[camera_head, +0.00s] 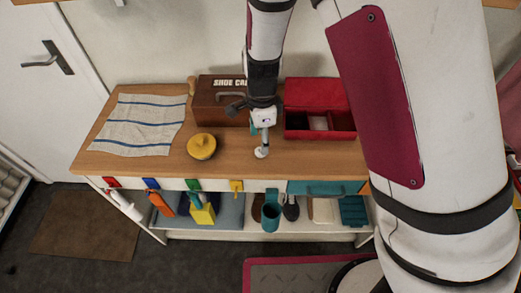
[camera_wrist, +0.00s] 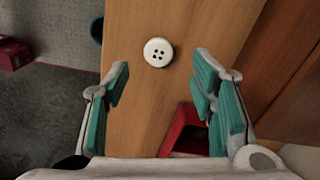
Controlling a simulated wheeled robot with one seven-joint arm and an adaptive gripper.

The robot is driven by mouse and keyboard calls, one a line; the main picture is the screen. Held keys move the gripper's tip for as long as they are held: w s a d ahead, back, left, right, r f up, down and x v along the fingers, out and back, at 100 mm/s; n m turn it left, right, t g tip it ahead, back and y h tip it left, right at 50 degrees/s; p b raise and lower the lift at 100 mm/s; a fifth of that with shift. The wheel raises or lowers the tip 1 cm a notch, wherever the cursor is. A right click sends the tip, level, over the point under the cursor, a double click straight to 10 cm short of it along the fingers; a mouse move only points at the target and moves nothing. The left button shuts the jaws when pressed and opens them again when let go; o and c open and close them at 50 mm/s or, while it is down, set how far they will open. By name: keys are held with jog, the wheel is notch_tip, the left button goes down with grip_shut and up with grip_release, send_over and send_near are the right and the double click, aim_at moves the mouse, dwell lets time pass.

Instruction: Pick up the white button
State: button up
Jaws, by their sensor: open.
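The white button (camera_wrist: 158,52) is round with small dark holes. It lies flat on the wooden tabletop, and in the wrist view it sits beyond the fingertips, roughly midway between them. In the head view the white button (camera_head: 261,153) shows near the front edge of the bench. My gripper (camera_wrist: 161,78) is open, with teal-padded fingers spread and nothing between them. In the head view my gripper (camera_head: 263,136) points down just behind the button; whether it touches it is hard to tell there.
A wooden shoe-care box (camera_head: 218,108) stands behind my gripper. An open red box (camera_head: 320,133) is to the right. The bench (camera_head: 150,168) is clear around the button.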

notch_tip(320, 180, down, 4)
jog(key=shift+s+a+f, duration=0.1)
jog(key=shift+s+f, duration=0.05)
jog(key=shift+f, duration=0.1)
jog(key=c, duration=0.9)
